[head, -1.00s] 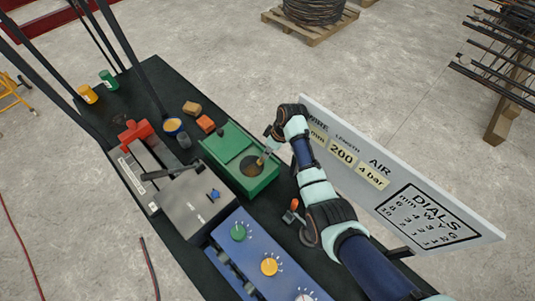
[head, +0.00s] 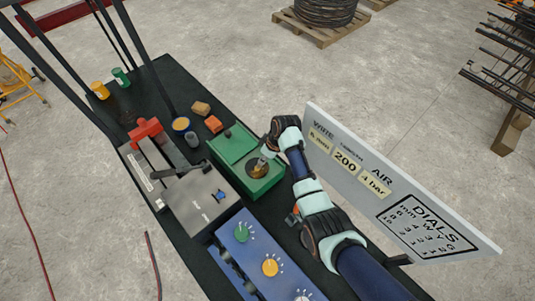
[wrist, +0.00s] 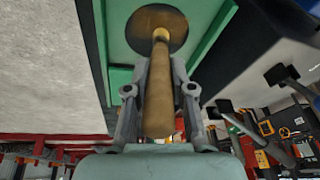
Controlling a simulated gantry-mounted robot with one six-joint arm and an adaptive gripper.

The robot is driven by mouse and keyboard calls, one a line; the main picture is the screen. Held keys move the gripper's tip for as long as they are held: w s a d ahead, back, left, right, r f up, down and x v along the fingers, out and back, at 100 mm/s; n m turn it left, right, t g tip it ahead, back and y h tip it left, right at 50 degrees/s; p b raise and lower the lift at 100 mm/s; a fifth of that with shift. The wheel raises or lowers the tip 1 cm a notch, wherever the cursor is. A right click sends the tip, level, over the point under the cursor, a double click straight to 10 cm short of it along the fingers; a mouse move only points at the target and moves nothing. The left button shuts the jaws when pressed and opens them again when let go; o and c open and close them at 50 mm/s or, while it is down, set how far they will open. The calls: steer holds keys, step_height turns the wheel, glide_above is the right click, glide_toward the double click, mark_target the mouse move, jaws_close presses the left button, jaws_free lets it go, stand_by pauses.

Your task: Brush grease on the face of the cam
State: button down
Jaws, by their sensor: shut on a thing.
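A green box (head: 232,148) sits on the black bench in the head view. It has a round opening with a brown, golden-tinted disc face (head: 257,170) inside, which looks like the cam; the same round face shows in the wrist view (wrist: 140,32). My gripper (head: 267,150) is just above the right side of the opening. In the wrist view my gripper (wrist: 158,95) is shut on the wooden handle of a brush (wrist: 158,108). The brush points at the round face. Its tip overlaps the face, but I cannot tell whether it touches.
A blue dial panel (head: 262,262) lies in front. A white sign board (head: 395,190) stands close on the right of my arm.

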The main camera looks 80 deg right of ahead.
steer(key=d+b, duration=0.1)
steer(key=d, duration=0.1)
steer(key=s+d+b, duration=0.1)
steer(key=d+b, duration=0.1)
steer(key=shift+s+d, duration=0.1)
steer(key=shift+d, duration=0.1)
stand_by(1.5)
steer(key=shift+r, duration=0.1)
step_height(320, 180, up, 6)
steer(key=p, duration=0.5)
steer(key=shift+d, duration=0.2)
steer(key=shift+s, duration=0.1)
